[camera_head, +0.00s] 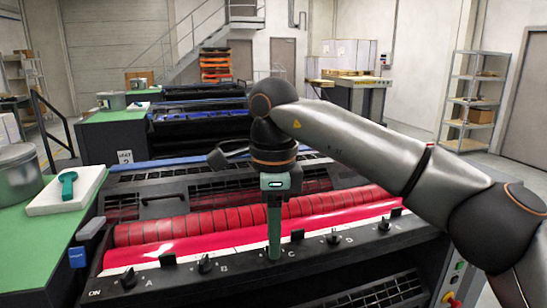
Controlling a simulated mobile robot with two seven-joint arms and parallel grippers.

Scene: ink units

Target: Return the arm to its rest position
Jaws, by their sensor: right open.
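My right arm reaches in from the right, and my right gripper (274,248) points down over the near ink unit (170,255). Its green fingers are seen edge-on, so no gap shows between them, and nothing is seen held. The fingertips are in front of the knob row near letter C; I cannot tell whether they touch the panel. My left gripper is not in view.
A green bench (30,245) at left bears a metal can (17,172) and a white tray (95,178) with a teal tool (67,185). More ink units (200,128) stand behind. A metal shelf (470,103) stands at back right, with open floor before it.

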